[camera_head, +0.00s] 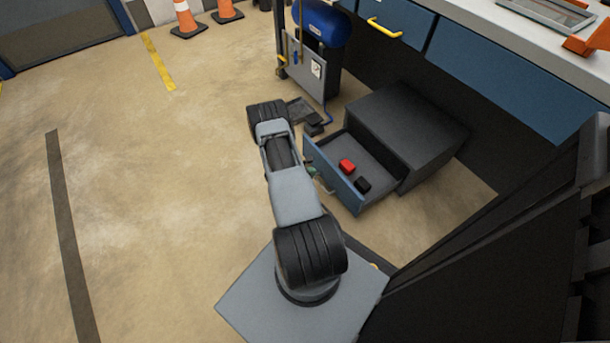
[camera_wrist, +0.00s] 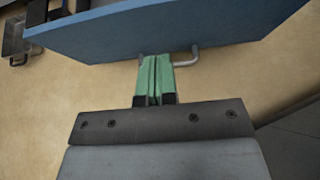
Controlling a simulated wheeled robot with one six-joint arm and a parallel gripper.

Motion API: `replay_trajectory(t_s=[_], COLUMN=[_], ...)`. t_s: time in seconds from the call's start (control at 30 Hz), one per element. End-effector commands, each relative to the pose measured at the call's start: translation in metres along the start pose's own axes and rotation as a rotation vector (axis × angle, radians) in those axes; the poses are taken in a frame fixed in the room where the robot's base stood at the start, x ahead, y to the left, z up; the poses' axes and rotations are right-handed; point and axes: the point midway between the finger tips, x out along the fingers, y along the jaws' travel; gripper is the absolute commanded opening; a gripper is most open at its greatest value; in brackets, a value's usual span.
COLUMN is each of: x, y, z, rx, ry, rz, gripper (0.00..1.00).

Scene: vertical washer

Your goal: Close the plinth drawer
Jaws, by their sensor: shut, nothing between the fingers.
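The plinth drawer (camera_head: 335,177) stands pulled out of a low dark cabinet (camera_head: 410,122) on the floor. It has a blue front and holds a red block (camera_head: 347,167) and a black block (camera_head: 363,185). In the wrist view the blue drawer front (camera_wrist: 170,30) spans the top, with a grey bar handle (camera_wrist: 186,57) on it. My gripper (camera_wrist: 155,58) has green fingers that are shut and empty. The fingertips are at the handle, close to the drawer front; I cannot tell if they touch. In the head view my arm hides most of the gripper.
A blue-tanked machine (camera_head: 320,25) stands behind the arm, with a small dark tray (camera_head: 303,110) on the floor near it. A workbench with blue drawers (camera_head: 480,60) overhangs the back right. Orange cones (camera_head: 187,20) stand far left. The floor at left is clear.

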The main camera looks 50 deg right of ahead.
Motion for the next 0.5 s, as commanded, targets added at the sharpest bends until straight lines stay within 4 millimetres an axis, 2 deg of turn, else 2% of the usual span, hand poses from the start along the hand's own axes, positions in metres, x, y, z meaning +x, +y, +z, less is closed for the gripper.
replay_trajectory(t_s=[0.03,0.2,0.5], x=[0.013,0.041,0.067], y=[-0.001,-0.001,0.000], z=[-0.003,-0.002,0.016], rx=[0.003,0.003,0.002], ry=[0.000,-0.001,-0.001], rz=[-0.004,-0.002,0.000], gripper=[0.00,0.00,0.00])
